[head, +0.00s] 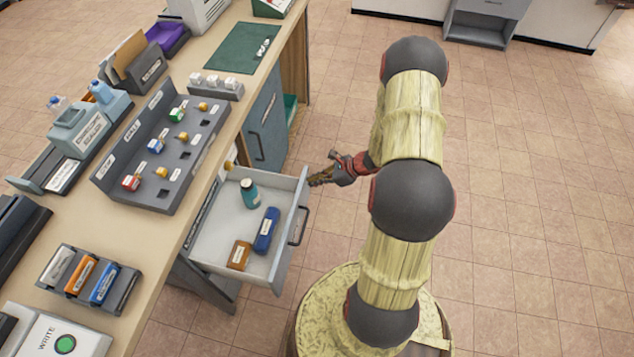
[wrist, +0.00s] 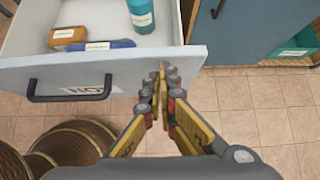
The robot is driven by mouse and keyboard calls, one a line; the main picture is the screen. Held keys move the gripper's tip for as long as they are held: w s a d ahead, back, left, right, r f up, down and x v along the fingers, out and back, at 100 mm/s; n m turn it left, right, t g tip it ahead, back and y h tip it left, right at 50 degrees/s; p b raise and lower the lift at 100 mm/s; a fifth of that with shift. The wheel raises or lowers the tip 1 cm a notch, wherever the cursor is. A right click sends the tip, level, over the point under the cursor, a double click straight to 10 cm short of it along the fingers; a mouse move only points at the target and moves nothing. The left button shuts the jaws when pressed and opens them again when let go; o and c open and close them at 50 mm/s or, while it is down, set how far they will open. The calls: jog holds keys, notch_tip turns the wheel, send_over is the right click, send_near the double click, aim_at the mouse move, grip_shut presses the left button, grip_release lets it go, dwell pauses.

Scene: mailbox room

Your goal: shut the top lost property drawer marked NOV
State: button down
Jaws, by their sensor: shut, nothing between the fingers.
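The drawer (head: 220,262) stands pulled out from the counter. Its grey front (wrist: 50,77) carries a dark bar handle (wrist: 70,97), also seen in the head view (head: 299,226). A white label behind the handle is partly hidden; its letters look like "NO". Inside lie a teal bottle (head: 249,193), a blue case (head: 265,230) and an orange-brown box (head: 239,255). My gripper (head: 312,182) is shut and empty. In the wrist view its fingertips (wrist: 162,76) are at the front's right part, right of the handle. I cannot tell if they touch it.
A blue-grey cabinet door (head: 265,120) with a handle is beside the drawer, farther along the counter. The counter top (head: 207,175) holds a grey key rack (head: 125,190) and a card holder (head: 120,290). The tiled floor (head: 540,180) to the right is clear.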

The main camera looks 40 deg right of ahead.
jog(key=w+a+b, duration=0.3)
jog(key=w+a, duration=1.1)
jog(key=w, duration=0.4)
jog(key=shift+w+a, duration=0.25)
jog(key=shift+w, duration=0.05)
dwell(0.3)
